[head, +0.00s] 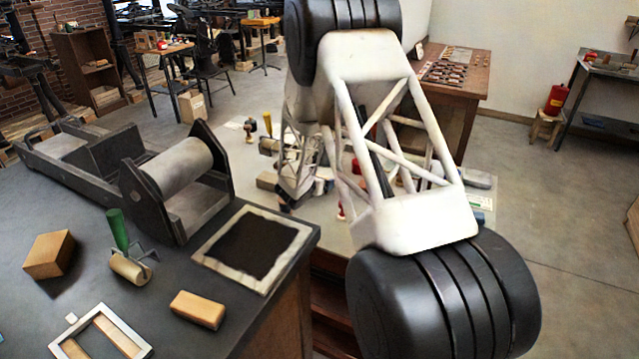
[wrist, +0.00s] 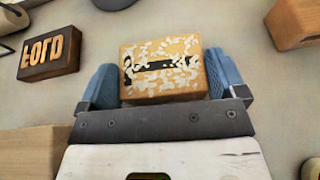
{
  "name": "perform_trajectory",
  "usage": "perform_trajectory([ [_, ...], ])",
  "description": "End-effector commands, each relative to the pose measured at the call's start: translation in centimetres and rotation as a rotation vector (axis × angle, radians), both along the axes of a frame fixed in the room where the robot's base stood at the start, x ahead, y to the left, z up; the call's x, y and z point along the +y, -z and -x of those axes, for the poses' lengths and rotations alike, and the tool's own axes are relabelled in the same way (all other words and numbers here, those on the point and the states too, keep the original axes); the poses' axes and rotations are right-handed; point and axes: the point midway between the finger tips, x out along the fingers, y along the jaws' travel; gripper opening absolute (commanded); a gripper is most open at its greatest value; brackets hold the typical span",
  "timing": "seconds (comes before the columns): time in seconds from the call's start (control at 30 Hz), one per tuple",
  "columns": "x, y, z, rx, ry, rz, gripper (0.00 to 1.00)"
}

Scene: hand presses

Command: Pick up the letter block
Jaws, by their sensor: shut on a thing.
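In the wrist view, a tan letter block (wrist: 160,67) sits between the blue fingers of my gripper (wrist: 160,82). Its face is speckled with white flecks and carries a dark bar-shaped mark, like a letter lying on its side. The fingers are shut on its left and right sides. In the head view my gripper (head: 296,190) is low over the pale worktable behind the arm, and the arm's links hide much of it. I cannot make out the held block there, nor tell whether it is clear of the surface.
A dark block with raised letters (wrist: 50,55) lies left of the held block in the wrist view. A wooden piece (wrist: 295,24) is at upper right, another (wrist: 32,150) at lower left. In the head view, a press (head: 180,180) stands on the near dark bench (head: 150,310).

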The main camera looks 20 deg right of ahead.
Motion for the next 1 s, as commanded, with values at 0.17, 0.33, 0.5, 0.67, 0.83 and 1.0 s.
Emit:
perform_trajectory([
  [0.17,0.0,-0.5,0.0,-0.001,0.0,0.0,0.64],
  [0.33,0.0,-2.0,0.0,-0.003,0.001,-0.001,0.64],
  [0.5,0.0,-4.2,0.0,-0.004,0.001,0.0,0.64],
  [0.67,0.0,-6.6,0.0,-0.003,0.0,0.0,0.64],
  [0.83,0.0,-8.7,0.0,-0.002,0.0,0.001,0.64],
  [1.0,0.0,-9.8,0.0,-0.001,0.0,0.0,0.64],
])
